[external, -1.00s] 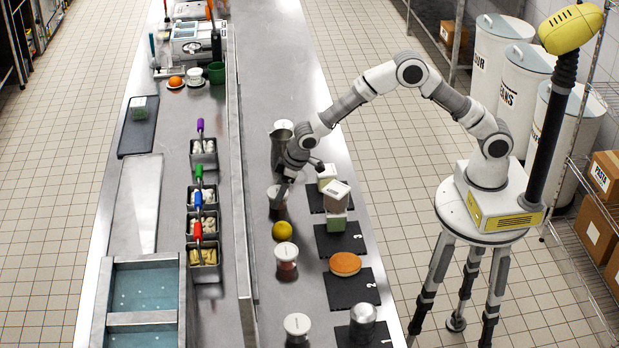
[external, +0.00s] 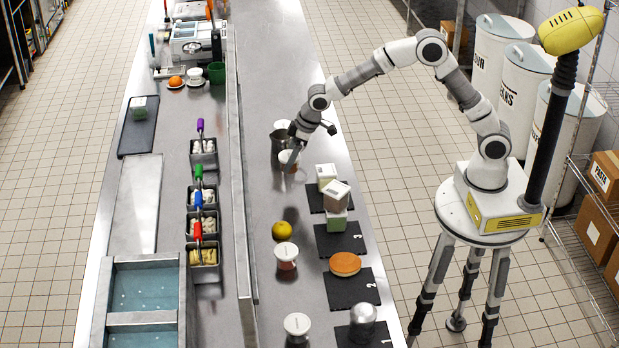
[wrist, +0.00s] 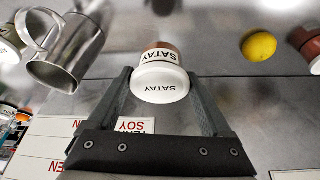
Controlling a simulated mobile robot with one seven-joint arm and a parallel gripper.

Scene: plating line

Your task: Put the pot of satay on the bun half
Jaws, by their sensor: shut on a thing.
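The satay pot (wrist: 161,79), with a white lid and a brown body, is between the two fingers of my gripper (wrist: 167,95) in the wrist view, and its lid reads SATAY. My gripper (external: 288,163) is shut on the pot (external: 289,157) in the external view. It holds the pot above the counter, just in front of the metal jug. The bun half (external: 345,263) is an orange-brown round lying on a black mat (external: 352,289), nearer the camera and to the right of my gripper.
A metal jug (external: 281,146) stands close behind the held pot. A yellow lemon (external: 282,230) and a lidded pot (external: 286,256) stand on the counter's left side.

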